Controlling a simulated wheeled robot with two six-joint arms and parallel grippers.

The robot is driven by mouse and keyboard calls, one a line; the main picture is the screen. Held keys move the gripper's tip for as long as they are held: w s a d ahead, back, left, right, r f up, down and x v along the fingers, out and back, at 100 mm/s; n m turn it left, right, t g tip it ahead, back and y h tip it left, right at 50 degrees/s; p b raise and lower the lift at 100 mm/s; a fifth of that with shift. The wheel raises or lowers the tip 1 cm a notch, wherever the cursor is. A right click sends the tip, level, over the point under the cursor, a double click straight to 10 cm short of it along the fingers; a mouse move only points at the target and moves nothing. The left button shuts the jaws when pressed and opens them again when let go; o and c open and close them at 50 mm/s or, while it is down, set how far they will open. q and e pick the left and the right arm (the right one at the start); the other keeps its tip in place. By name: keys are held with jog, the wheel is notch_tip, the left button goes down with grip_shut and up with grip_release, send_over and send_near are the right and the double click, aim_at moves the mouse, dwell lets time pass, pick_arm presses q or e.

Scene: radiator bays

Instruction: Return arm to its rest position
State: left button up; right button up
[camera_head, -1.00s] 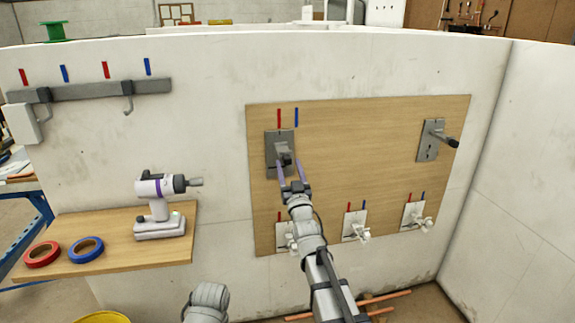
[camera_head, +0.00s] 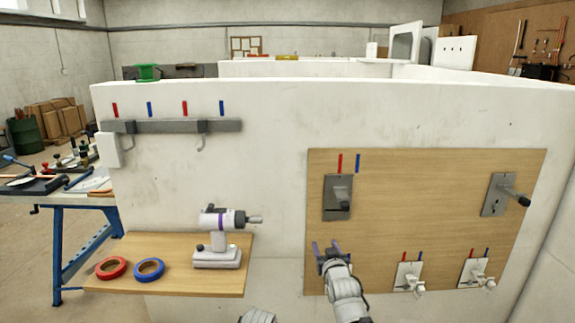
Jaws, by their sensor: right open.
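My right gripper (camera_head: 327,246) is in front of the lower left part of the wooden board (camera_head: 430,180). Its two purple fingers are apart, with nothing between them. It is below the grey metal plate with a dark lever (camera_head: 338,198) and apart from it. My right arm comes up from the bottom edge. A light grey rounded part of my other arm (camera_head: 257,316) shows at the bottom edge, but no left gripper shows.
A second lever plate (camera_head: 497,195) and white valve fittings (camera_head: 408,277) are on the board. A wooden shelf (camera_head: 200,284) holds a drill (camera_head: 222,236), red tape (camera_head: 111,268) and blue tape (camera_head: 149,270). A grey hook rail (camera_head: 170,126) is above.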

jog(key=s+a+f+n+g+p, duration=0.1)
jog(key=s+a+f+g+p, duration=0.1)
jog(key=s+a+g+p, duration=0.4)
jog(key=s+a+f+n+g+p, duration=0.1)
jog(key=s+f+g+p, duration=0.15)
jog(key=s, duration=0.55)
pick_arm(q)
notch_tip(320, 180, up, 16)
jog(key=p, duration=0.5)
jog(key=shift+f, duration=0.2)
pick_arm(e)
jog(key=s+a+r+n+g+h, duration=0.1)
jog(key=s+g, duration=0.6)
jog(key=s, duration=0.9)
jog(key=shift+a+r, duration=0.2)
jog(key=shift+r, duration=0.45)
jog(key=shift+g, duration=0.25)
